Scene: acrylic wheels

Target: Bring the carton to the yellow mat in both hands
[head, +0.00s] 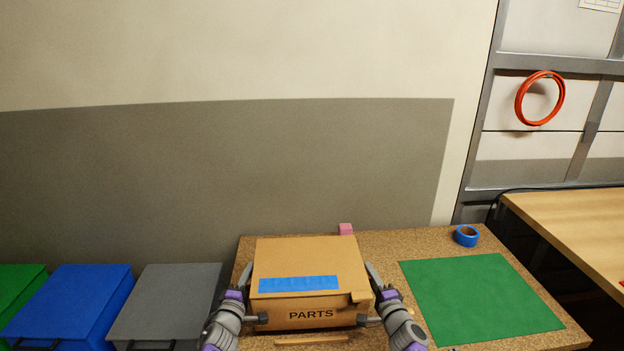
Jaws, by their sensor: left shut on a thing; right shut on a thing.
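A brown cardboard carton (306,258) marked PARTS, with blue tape across its top, is at the left part of a cork-topped table. My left gripper (259,319) is shut on the carton at its left side, near the front. My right gripper (369,320) is shut on the carton at its right side. I cannot tell whether the carton rests on the table or is slightly raised. A green mat (480,298) lies flat and empty to the right of the carton. No yellow mat shows in this view.
The cork table (385,243) also bears a blue tape roll (466,236) behind the mat and a pink block (345,229) behind the carton. Grey (168,300), blue (72,300) and green (18,287) bins stand to the left. Another wooden table (575,225) is at right.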

